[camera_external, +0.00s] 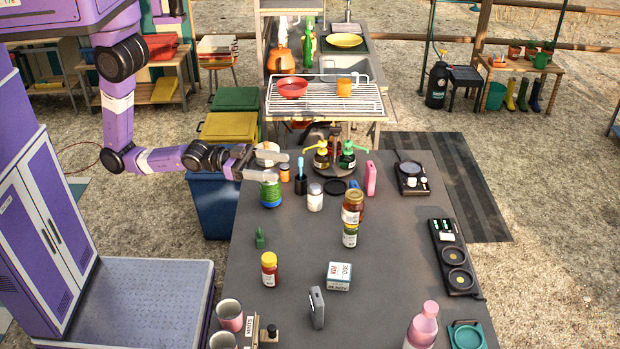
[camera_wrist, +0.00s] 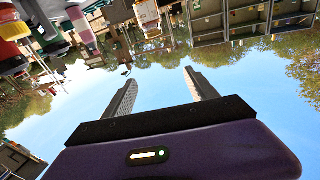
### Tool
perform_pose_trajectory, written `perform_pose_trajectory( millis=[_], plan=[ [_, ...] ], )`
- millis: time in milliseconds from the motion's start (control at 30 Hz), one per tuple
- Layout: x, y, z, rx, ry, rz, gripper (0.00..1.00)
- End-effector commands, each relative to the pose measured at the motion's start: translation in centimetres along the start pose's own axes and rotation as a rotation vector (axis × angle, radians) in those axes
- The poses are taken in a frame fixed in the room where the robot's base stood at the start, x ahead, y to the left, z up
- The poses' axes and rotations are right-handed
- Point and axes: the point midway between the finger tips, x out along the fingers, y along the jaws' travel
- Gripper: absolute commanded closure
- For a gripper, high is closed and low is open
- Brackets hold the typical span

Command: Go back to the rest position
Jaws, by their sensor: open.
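My gripper (camera_external: 284,166) is at the end of my purple arm, which reaches in from the left over the far left part of the dark table (camera_external: 390,310). The wrist view shows the scene upside down.
A dish rack (camera_external: 290,103) stands behind. A blue bin (camera_external: 212,215) is left of the table.

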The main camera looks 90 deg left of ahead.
Motion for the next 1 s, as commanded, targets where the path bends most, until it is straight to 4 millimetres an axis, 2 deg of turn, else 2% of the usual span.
perform_pose_trajectory(
  millis=[33, 100, 400, 600, 800, 900, 1000],
  plan=[
    [-2.2, -0.8, 0.8, 0.000, -0.007, -0.012, 0.33],
    [-4.8, -1.7, 1.2, -0.004, -0.005, -0.028, 0.33],
    [-15.9, -4.8, 2.3, -0.025, -0.049, -0.126, 0.33],
    [-22.9, -6.0, 2.9, -0.051, -0.142, -0.209, 0.33],
    [-28.4, -6.2, 4.5, -0.080, -0.282, -0.274, 0.33],
    [-30.0, -6.1, 5.1, -0.087, -0.329, -0.293, 0.33],
    [-30.7, -6.0, 5.4, -0.091, -0.350, -0.305, 0.33]
  ],
)
